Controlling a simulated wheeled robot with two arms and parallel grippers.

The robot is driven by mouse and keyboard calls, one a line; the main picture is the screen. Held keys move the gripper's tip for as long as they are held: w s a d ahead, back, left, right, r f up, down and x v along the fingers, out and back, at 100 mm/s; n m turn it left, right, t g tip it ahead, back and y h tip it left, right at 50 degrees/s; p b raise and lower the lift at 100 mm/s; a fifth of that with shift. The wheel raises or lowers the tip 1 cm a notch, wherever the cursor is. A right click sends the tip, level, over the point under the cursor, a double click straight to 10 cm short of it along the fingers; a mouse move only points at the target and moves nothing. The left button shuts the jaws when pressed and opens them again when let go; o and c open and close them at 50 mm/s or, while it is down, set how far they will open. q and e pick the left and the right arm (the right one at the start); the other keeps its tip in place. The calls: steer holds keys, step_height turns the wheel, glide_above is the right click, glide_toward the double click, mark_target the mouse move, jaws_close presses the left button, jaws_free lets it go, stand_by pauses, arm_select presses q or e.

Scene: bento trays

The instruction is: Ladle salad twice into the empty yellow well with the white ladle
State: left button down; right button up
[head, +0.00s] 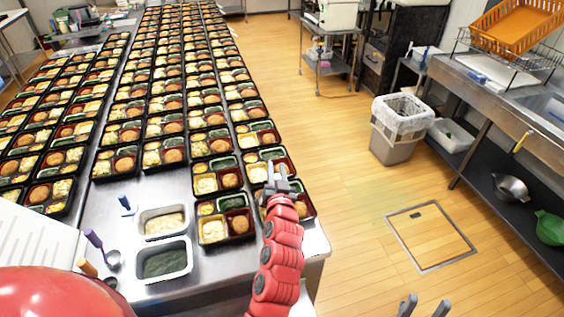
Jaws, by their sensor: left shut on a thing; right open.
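My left gripper (279,181) is over the near right end of the tray rows. It is shut on what seems to be the white ladle, mostly hidden at the fingertips; I cannot tell whether its bowl holds salad. The bento tray (305,207) under it is partly covered by my red arm, and its yellow well is hidden. A metal tub (164,239) of pale salad (165,223) stands on the counter to the left. My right gripper (425,307) is open and empty at the bottom edge, over the floor.
A tub of dark green food (166,264) stands nearer than the salad tub. Blue (125,203), purple (93,238) and orange (87,268) handled utensils are to the left. Filled bento trays cover the counter beyond. The floor to the right is clear up to a bin (396,145).

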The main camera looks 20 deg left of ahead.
arm_select(q)
steer(key=w+a+r+n+g+h+p, duration=0.1)
steer(key=a+r+p, duration=0.3)
steer(key=p, duration=0.4)
steer(key=shift+w+a+n+g+h+p, duration=0.4)
steer(key=shift+w+n+g, duration=0.3)
steer(key=shift+g, duration=0.2)
steer(key=shift+a+r, duration=0.1)
